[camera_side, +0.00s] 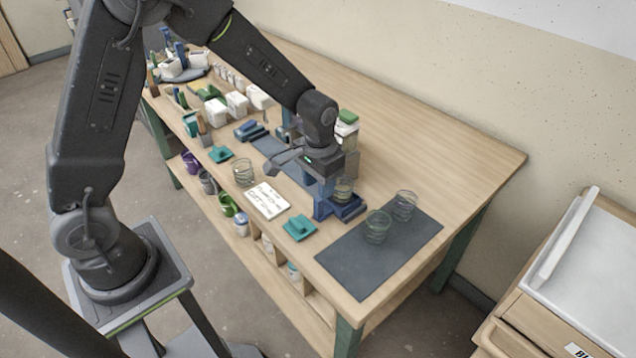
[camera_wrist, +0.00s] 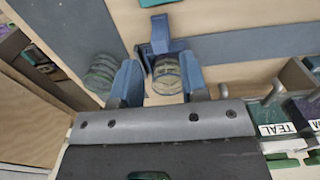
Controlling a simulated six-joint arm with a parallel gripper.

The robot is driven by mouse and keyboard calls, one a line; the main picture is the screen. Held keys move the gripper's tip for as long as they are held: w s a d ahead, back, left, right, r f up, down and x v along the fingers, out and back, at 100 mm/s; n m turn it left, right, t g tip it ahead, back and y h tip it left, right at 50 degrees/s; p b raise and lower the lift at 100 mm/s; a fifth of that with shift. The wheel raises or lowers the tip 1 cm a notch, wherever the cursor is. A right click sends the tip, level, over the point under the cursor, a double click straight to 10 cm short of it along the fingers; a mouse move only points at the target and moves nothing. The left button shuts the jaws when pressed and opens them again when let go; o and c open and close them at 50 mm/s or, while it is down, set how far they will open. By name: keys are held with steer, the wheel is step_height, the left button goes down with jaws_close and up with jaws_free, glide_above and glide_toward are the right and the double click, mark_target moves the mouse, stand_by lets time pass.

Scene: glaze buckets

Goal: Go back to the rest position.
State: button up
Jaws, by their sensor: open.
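My gripper (camera_side: 338,192) is low over the workbench, near the dark mat. In the wrist view its two blue fingers (camera_wrist: 160,84) are apart. A clear ribbed glass jar (camera_wrist: 167,74) stands between the fingers, and it also shows in the side view (camera_side: 343,190). I cannot tell whether either finger touches it. A blue holder (camera_wrist: 159,36) is right beside this jar, and its low blue base (camera_side: 350,208) shows in the side view.
Two glass jars (camera_side: 377,228) (camera_side: 404,205) stand on the dark mat (camera_side: 372,268) to the right. Another jar (camera_side: 243,173) stands left near the front edge, by a white card (camera_side: 266,201) and a teal block (camera_side: 299,228). The workbench's back right (camera_side: 450,150) is clear.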

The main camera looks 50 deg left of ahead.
steer(key=shift+r, duration=1.15)
steer(key=shift+r, duration=0.1)
steer(key=s+a+r+t, duration=0.1)
steer(key=s+r+t, duration=0.4)
steer(key=s+r, duration=1.2)
steer(key=shift+s+a+r+t, duration=0.2)
steer(key=shift+s+a+t, duration=0.1)
steer(key=shift+s, duration=0.85)
